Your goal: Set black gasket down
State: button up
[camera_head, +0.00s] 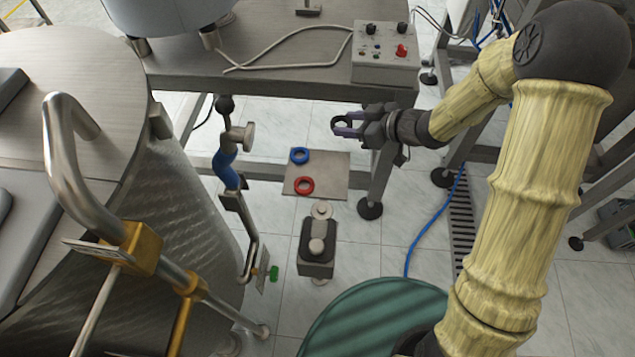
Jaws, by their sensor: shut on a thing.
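My gripper (352,126) is in the upper middle of the view, at the end of my arm coming from the right. It is shut on the black gasket (337,121), a small dark ring at its fingertips, partly hidden by the fingers. The gasket is held in the air, above and to the right of a flat grey plate (336,172) in the picture. A blue ring (300,156) and a red ring (304,185) lie on the plate, apart from each other.
A metal table (290,72) behind bears a control box (382,52) with a red button. A small dark device (317,248) stands in front of the plate. A large metal drum (180,190) with pipes is on the left. The plate's right part is bare.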

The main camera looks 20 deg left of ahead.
jog(key=f, duration=0.1)
jog(key=f+b, duration=0.2)
jog(key=shift+s+a+n+g, duration=0.25)
jog(key=shift+n+g, duration=0.05)
jog(key=shift+g, duration=0.1)
jog(key=shift+s, duration=0.1)
jog(key=shift+r, duration=0.1)
jog(key=shift+f+b, duration=1.3)
jog(key=shift+f, duration=1.2)
jog(key=shift+f+b, duration=1.25)
jog(key=shift+f, duration=1.3)
jog(key=shift+f, duration=0.1)
jog(key=o, duration=1)
jog(key=shift+c, duration=0.2)
